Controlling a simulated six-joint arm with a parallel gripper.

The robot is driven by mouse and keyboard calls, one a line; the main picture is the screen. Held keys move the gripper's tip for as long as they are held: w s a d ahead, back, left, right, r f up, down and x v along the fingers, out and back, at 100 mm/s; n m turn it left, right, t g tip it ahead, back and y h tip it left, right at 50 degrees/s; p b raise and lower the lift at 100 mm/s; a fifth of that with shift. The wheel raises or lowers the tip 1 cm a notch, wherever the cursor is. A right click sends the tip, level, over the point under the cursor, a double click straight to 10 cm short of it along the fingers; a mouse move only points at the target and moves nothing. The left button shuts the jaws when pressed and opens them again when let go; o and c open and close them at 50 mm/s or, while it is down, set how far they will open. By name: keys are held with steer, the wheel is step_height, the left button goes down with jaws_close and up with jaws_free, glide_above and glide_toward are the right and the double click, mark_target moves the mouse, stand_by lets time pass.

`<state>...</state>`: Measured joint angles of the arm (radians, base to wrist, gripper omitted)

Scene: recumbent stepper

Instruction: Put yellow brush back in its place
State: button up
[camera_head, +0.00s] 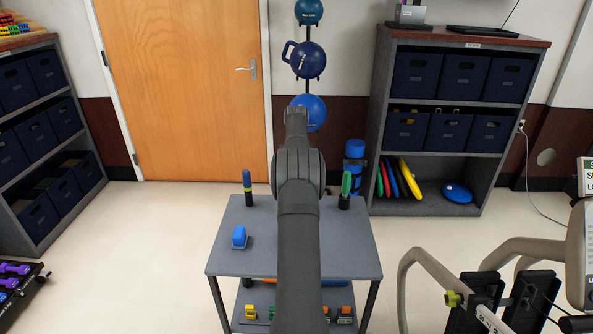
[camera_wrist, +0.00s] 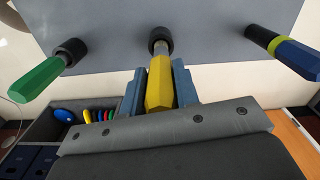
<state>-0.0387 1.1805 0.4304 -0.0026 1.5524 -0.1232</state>
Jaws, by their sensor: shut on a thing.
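My gripper (camera_wrist: 159,92) is shut on the yellow brush (camera_wrist: 159,78) in the wrist view, with one blue-grey finger on each side. The brush's metal neck points at the dark round middle holder (camera_wrist: 159,44) on the grey table top (camera_wrist: 110,18). The neck meets the holder in the picture; how deep it sits I cannot tell. A green brush (camera_wrist: 40,80) and a blue brush (camera_wrist: 295,55) stand in holders on either side. In the head view the green brush (camera_head: 346,184) is right of my arm and the blue brush (camera_head: 247,182) left. My arm hides the gripper and yellow brush there.
A blue object (camera_head: 239,237) lies on the left of the table top. Small coloured items (camera_head: 345,314) lie on the lower shelf. A bin shelf (camera_head: 450,110) stands behind right, and exercise machine handles (camera_head: 425,262) rise at the right.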

steer(key=shift+f, duration=1.85)
steer(key=o, duration=1.1)
steer(key=shift+o, duration=0.2)
step_height(320, 180, up, 12)
steer(key=shift+w+f, duration=0.1)
steer(key=shift+w, duration=0.05)
steer(key=shift+f, duration=0.1)
step_height(320, 180, down, 12)
steer(key=shift+r, duration=0.85)
steer(key=shift+f, duration=0.1)
